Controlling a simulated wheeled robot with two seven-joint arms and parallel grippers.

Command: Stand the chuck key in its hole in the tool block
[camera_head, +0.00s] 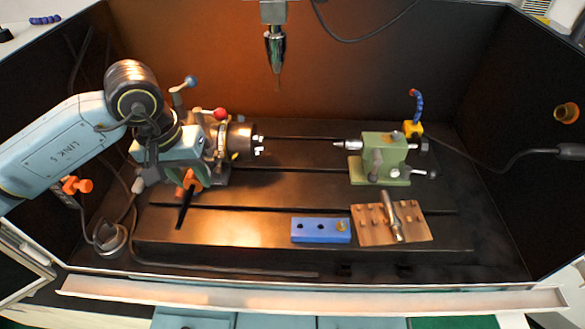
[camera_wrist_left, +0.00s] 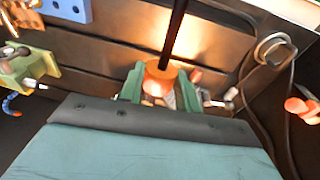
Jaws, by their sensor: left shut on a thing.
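My left gripper (camera_head: 189,176) is shut on the chuck key (camera_head: 184,212), an orange-collared piece with a long black shaft. The key hangs tilted over the left of the machine bed, its shaft pointing down and toward the front. In the left wrist view, the green fingers (camera_wrist_left: 158,84) close around the orange part, and the key's black shaft (camera_wrist_left: 175,30) runs away from them. The blue tool block (camera_head: 320,230) lies front right of the gripper, well apart from it. It has dark open holes and a brass-coloured spot at its right end. My right gripper is out of view.
A chuck (camera_head: 240,141) stands just behind and right of my left gripper. A green tailstock (camera_head: 384,158) stands at the right. A wooden board (camera_head: 412,228) with pegs and a metal tool lies beside the block. A spindle (camera_head: 275,55) hangs above. The bed's middle is clear.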

